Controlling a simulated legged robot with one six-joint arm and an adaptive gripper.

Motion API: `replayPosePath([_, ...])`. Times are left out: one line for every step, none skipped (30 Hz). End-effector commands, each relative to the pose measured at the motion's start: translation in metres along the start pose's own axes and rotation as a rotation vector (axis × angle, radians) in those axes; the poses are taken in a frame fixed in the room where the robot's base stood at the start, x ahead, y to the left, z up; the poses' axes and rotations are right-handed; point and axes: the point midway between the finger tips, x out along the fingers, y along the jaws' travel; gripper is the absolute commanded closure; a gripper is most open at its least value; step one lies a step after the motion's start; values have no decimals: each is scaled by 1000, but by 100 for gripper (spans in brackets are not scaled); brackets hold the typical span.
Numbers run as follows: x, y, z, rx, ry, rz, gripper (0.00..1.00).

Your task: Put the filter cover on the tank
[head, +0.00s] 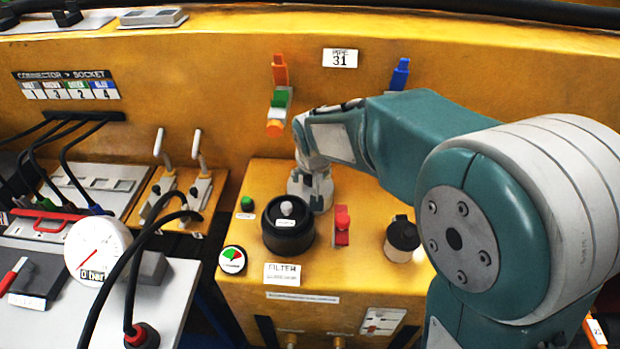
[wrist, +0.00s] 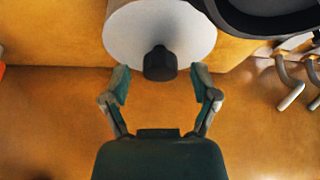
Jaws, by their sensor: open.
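A pale round piece with a dark knob, which looks like the filter cover (wrist: 130,35), lies just past my fingertips in the wrist view. My gripper (wrist: 160,78) is open, with one finger on each side of the knob; I see no clear contact. The black round tank (head: 272,240) stands behind the FILTER label in the head view, a pale post at its middle. Its dark rim (wrist: 245,25) shows at the top right of the wrist view, beside the cover. In the head view my gripper (head: 310,188) is just behind the tank; the cover is largely hidden there.
A red valve handle (head: 342,226) stands close right of the tank, then a black-topped cup (head: 402,234). A green button (head: 246,203) and a small gauge (head: 232,260) are on the left. Toggle clamps (head: 200,185) stand farther left. The yellow wall rises close behind.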

Motion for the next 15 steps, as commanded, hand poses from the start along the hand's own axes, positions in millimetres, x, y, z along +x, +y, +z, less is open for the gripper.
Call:
replayPosePath([-12, 0, -1, 0, 6, -2, 22])
replayPosePath([-18, 0, -1, 0, 5, -2, 22])
replayPosePath([-27, 0, -1, 1, 7, -2, 22])
replayPosePath([-33, 0, -1, 1, 5, -2, 22])
replayPosePath([-40, 0, -1, 1, 7, -2, 22])
replayPosePath([-48, 0, -1, 1, 5, -2, 22])
replayPosePath([-55, 0, -1, 1, 7, -2, 22])
replayPosePath([-61, 0, -1, 1, 5, -1, 22])
replayPosePath([-69, 0, -1, 0, 6, -1, 22])
replayPosePath([-74, 0, -1, 0, 5, -1, 22])
replayPosePath([-79, 0, -1, 0, 4, -1, 22])
replayPosePath([-85, 0, 0, 0, 3, -1, 22])
replayPosePath([-89, 0, -1, 0, 4, -1, 22])
replayPosePath([-92, 0, 0, 0, 3, -1, 22])
replayPosePath([-96, 0, 0, 0, 1, 0, 22])
